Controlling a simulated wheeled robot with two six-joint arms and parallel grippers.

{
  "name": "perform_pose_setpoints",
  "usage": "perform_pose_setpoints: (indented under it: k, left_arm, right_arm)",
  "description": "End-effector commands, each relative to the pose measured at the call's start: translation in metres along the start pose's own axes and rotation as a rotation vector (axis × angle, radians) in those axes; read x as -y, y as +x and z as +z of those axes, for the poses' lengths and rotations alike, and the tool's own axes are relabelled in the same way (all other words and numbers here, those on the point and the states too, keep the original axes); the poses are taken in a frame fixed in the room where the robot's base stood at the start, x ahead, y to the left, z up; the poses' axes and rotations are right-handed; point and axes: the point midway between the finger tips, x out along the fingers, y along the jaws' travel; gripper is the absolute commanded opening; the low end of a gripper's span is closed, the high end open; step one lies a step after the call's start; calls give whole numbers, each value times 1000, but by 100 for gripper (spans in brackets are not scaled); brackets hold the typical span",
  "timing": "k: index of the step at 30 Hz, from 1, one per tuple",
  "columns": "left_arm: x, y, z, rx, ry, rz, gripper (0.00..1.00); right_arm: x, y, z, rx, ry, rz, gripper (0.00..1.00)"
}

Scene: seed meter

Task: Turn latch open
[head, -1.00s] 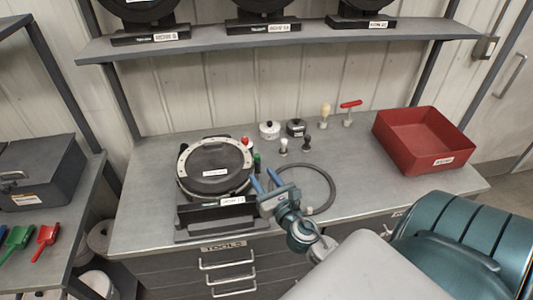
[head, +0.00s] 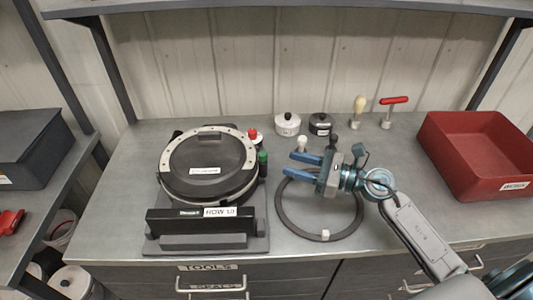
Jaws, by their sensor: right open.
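The seed meter (head: 210,163) sits on the bench at the left of centre, a round black housing with a pale perforated rim and a "ROW 13"-like label on its front block (head: 205,222). On its right side are a red knob (head: 254,135) and a green knob (head: 263,158); I cannot tell which part is the latch. My right gripper (head: 298,164) is open and empty, to the right of the meter and above a dark ring. Its blue fingers point left toward the green knob, apart from it. My left gripper is not in view.
The dark ring (head: 285,213) lies flat on the bench. Behind it stand a white knobbed cap (head: 287,125), a black one (head: 320,124), a cream-handled tool (head: 358,108) and a red T-handle (head: 393,101). A red bin (head: 470,150) is at the right.

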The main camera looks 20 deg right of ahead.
Motion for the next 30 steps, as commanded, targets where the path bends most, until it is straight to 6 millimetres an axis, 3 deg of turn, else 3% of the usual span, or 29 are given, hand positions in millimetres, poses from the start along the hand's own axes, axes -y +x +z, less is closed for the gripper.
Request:
perform_pose_setpoints:
  k: [12,21,30]
  left_arm:
    - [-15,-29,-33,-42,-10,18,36]
    - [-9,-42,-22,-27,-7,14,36]
    - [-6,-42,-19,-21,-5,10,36]
  right_arm:
    - [0,54,5,5,3,-3,41]
    - [0,86,2,2,2,-2,41]
    - [0,92,0,0,0,-1,41]
